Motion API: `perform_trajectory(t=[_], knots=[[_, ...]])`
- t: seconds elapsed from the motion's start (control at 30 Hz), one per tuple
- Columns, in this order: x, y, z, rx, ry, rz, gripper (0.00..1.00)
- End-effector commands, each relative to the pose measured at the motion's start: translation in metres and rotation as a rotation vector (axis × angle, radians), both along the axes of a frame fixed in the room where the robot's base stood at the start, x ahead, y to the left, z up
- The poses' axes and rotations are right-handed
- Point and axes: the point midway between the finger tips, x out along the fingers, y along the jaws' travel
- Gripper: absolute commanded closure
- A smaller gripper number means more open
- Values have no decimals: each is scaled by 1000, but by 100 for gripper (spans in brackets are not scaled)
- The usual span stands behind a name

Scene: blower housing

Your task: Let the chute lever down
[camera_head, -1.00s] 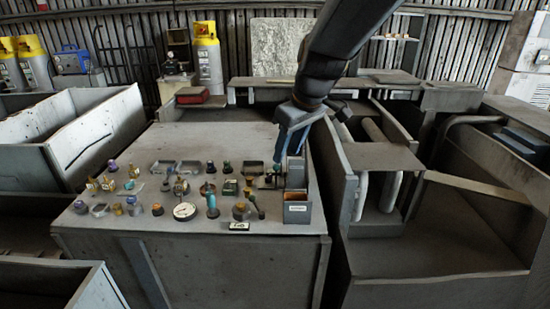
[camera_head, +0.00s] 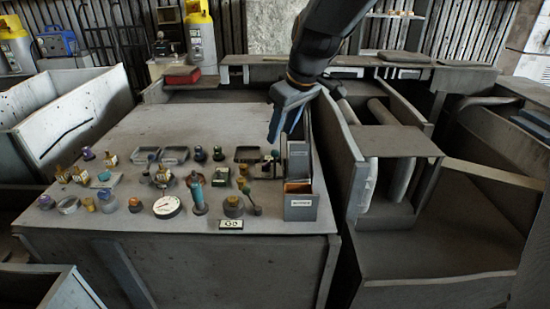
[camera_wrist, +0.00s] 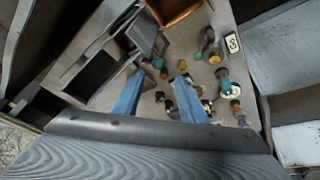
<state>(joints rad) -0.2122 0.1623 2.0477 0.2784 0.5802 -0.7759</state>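My gripper (camera_head: 276,136) is over the right rear of the crowded bench top, beside grey bins. Its two blue fingers are spread in the wrist view (camera_wrist: 157,88), with nothing clamped between them. A small dark-knobbed control (camera_head: 274,156) stands just below the fingertips in the head view, apart from them. I cannot tell which of these is the chute lever, as neither has a readable label.
Grey bins (camera_head: 301,208) stand at the bench's right edge. A round gauge (camera_head: 167,207), a teal-handled control (camera_head: 197,193) and several small knobs crowd the front. A GO plate (camera_head: 231,225) is at the front edge. The rear bench top (camera_head: 190,122) is clear. High panels (camera_head: 340,150) rise to the right.

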Motion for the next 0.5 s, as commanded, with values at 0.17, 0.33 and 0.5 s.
perform_trajectory(t=[0.17, 0.33, 0.5], knots=[[6, 0, -21, 0, 0, -1, 62], [8, 0, -28, 0, 1, -1, 62], [13, 4, -43, 0, 4, -1, 62]])
